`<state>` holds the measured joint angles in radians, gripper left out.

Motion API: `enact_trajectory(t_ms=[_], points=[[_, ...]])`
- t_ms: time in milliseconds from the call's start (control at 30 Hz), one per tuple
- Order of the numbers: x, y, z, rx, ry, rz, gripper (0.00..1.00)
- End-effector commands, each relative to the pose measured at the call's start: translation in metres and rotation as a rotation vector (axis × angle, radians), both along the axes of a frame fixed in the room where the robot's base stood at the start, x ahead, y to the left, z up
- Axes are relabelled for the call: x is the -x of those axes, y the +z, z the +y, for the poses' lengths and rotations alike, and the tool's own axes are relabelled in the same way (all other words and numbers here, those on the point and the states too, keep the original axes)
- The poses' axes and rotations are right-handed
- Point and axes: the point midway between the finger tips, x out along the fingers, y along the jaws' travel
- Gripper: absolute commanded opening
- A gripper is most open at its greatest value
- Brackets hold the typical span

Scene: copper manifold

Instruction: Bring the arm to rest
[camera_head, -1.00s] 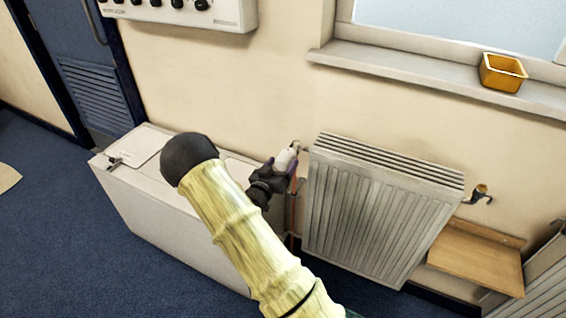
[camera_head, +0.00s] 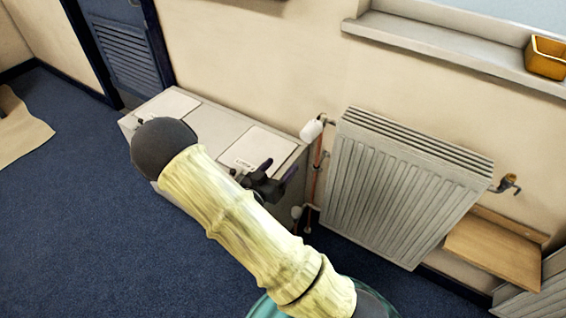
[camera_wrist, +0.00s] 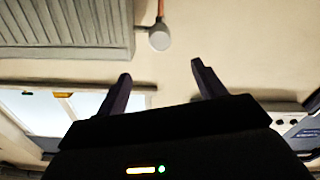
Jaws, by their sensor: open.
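My gripper (camera_head: 279,173) is dark with two purple-black fingers. In the head view it is in front of the white cabinet's (camera_head: 218,130) right end, left of the radiator (camera_head: 401,190). In the wrist view its two fingers (camera_wrist: 160,85) stand wide apart with nothing between them. The white radiator valve head (camera_head: 312,130) sits on a copper pipe, apart from the gripper. It also shows in the wrist view, beyond the fingers (camera_wrist: 159,38). My sleeved arm covers part of the cabinet in the head view.
A window sill (camera_head: 440,48) with a yellow tub (camera_head: 546,57) is above the radiator. A wooden shelf (camera_head: 494,250) is right of it. A blue door (camera_head: 122,45) stands behind.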

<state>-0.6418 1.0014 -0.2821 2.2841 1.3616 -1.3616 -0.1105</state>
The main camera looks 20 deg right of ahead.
Motion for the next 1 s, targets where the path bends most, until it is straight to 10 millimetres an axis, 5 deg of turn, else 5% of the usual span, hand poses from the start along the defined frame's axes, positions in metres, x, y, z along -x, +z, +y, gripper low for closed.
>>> enact_trajectory(t_ms=[567, 800, 1000], points=[[-0.005, -0.002, -0.002, -0.066, 0.012, 0.025, 0.69], [-0.021, -0.013, 0.006, -0.402, 0.121, 0.178, 0.69], [-0.015, -0.006, 0.029, -0.667, 0.265, 0.355, 0.69]])
